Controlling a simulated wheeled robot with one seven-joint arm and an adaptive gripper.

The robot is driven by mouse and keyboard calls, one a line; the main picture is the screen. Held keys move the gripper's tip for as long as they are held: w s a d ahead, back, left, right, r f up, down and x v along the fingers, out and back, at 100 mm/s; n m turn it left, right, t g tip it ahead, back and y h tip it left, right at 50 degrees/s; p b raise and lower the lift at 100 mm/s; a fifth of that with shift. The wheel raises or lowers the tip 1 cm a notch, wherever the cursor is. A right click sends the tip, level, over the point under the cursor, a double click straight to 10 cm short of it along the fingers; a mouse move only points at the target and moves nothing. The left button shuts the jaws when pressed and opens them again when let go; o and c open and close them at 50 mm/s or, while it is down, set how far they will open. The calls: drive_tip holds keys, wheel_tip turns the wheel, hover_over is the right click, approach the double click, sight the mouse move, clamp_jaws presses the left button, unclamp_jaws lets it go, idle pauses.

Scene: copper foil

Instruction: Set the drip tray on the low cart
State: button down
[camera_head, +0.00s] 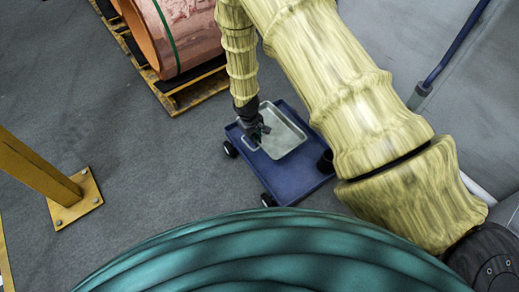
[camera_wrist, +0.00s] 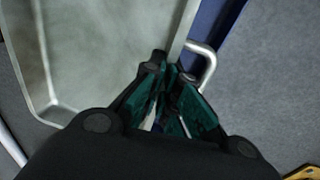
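The drip tray (camera_head: 283,132) is a shallow, pale metal pan with a raised rim and wire handles. In the head view it overlaps the upper part of the low blue cart (camera_head: 288,178); whether it touches the deck I cannot tell. My gripper (camera_head: 259,131) is at the tray's left side, by a handle. In the wrist view the tray (camera_wrist: 105,50) fills the upper left, with a handle (camera_wrist: 208,62) beside my fingers. My gripper (camera_wrist: 171,72) has its fingertips close together at the tray's rim and looks shut on it; the exact contact is hidden. A blue strip of cart (camera_wrist: 205,25) shows beyond the tray.
A large copper roll (camera_head: 180,35) rests on a wooden pallet (camera_head: 196,93) at the upper left. A yellow post (camera_head: 38,168) stands on the left. Grey floor between is clear.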

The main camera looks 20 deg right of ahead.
wheel_tip(320, 180, down, 6)
drive_tip(key=b, duration=0.2)
drive_tip(key=shift+f+b, duration=0.25)
drive_tip(key=shift+b, duration=0.15)
drive_tip(key=c, duration=1.6)
unclamp_jaws()
drive_tip(key=shift+f, duration=0.1)
drive_tip(key=shift+c, duration=0.2)
